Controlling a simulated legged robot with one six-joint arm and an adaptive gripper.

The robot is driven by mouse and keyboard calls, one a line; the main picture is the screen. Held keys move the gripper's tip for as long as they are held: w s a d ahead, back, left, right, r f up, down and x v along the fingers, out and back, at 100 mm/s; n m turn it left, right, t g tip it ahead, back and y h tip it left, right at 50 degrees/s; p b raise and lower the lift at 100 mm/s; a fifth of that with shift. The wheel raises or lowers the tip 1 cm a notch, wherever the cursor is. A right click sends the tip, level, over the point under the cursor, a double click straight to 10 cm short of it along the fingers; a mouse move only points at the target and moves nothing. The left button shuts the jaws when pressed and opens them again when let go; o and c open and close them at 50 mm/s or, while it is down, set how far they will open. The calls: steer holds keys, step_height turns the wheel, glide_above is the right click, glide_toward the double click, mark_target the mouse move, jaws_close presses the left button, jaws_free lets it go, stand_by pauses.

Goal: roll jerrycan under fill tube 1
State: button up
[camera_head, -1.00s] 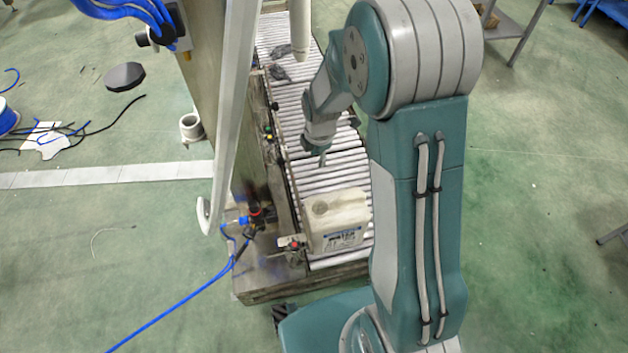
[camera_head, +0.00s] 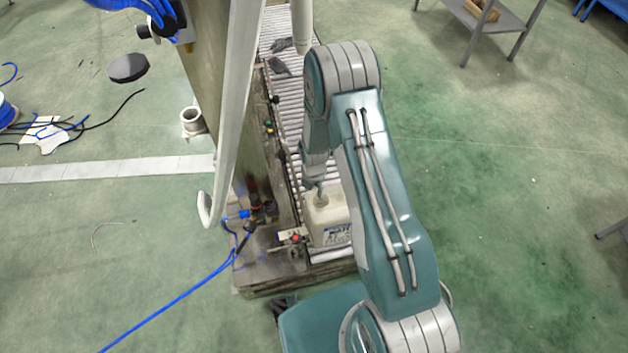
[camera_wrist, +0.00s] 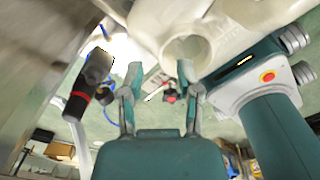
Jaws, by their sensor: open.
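The whitish jerrycan (camera_head: 329,222) stands upright at the near end of the roller conveyor, its printed label facing me. In the wrist view its pale body and round open mouth (camera_wrist: 188,50) fill the top. My gripper (camera_head: 319,191) is at the jerrycan's top in the head view, partly hidden by my arm. In the wrist view my gripper (camera_wrist: 160,75) has its fingers apart with nothing clearly between them. I cannot tell whether a finger touches the jerrycan. A pale vertical tube (camera_head: 302,25) hangs over the far part of the conveyor; I cannot read which number it is.
The roller conveyor (camera_head: 285,92) runs away from me, with dark crumpled items (camera_head: 281,66) on it. A tall metal panel and a pale post (camera_head: 236,110) stand along its left. A blue hose (camera_head: 175,303) lies on the floor at left.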

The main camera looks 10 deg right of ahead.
mark_target(314, 195)
step_height(314, 195, down, 3)
steer(key=shift+a+r, duration=0.1)
steer(key=shift+r, duration=0.05)
steer(key=shift+f, duration=0.6)
